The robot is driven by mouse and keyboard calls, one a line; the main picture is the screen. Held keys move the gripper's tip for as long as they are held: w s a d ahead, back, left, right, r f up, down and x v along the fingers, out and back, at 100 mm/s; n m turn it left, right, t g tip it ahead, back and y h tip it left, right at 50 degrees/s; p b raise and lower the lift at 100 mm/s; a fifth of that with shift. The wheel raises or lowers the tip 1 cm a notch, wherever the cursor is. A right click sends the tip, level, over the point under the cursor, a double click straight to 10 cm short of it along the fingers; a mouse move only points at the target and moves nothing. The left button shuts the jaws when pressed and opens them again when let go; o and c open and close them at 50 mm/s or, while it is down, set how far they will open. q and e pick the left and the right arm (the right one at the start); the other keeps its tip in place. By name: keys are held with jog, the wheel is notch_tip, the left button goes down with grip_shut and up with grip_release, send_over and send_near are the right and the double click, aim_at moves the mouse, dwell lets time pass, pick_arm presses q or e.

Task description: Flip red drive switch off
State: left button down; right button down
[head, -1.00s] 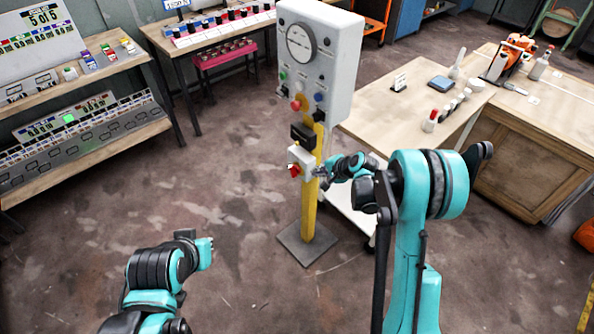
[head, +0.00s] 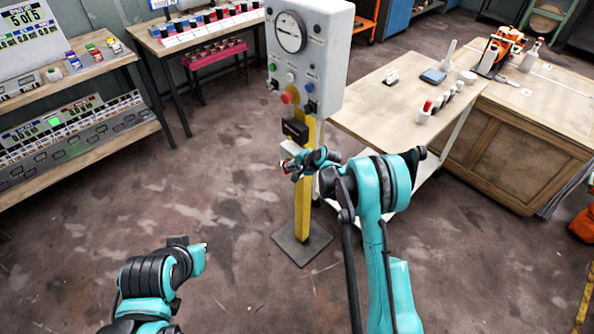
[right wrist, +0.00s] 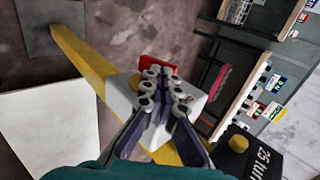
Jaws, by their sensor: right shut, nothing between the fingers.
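The red drive switch (right wrist: 158,63) sits on a white box (right wrist: 193,99) on the yellow post. In the right wrist view its red handle shows just beyond my right gripper's fingertips (right wrist: 166,76). The fingers are shut and empty, and overlap the box in the picture. I cannot tell whether they touch the handle. In the head view my right gripper (head: 289,167) is at the front of the white box (head: 291,148) and covers most of the switch.
The yellow post (head: 303,200) stands on a grey floor plate and carries a grey gauge panel (head: 325,55) with a red button (head: 287,98). A black label block (head: 295,130) is above the white box. A white-legged table (head: 375,95) stands at the right. Floor at the left is clear.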

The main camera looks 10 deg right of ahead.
jog(key=shift+w+a+f, duration=0.1)
jog(key=shift+w+a, duration=0.1)
jog(key=shift+w, duration=0.05)
jog(key=shift+w+a+r+g+h+p, duration=0.15)
jog(key=shift+w+a+g+h+p, duration=0.1)
jog(key=shift+g+h+p, duration=0.25)
jog(key=shift+w+a+r+g+h+p, duration=0.1)
jog(key=shift+w+r+g+h+p, duration=0.15)
jog(key=shift+g, duration=0.45)
jog(key=shift+f, duration=0.1)
jog(key=shift+w+a, duration=0.2)
dwell(0.8)
jog(key=shift+r, duration=0.2)
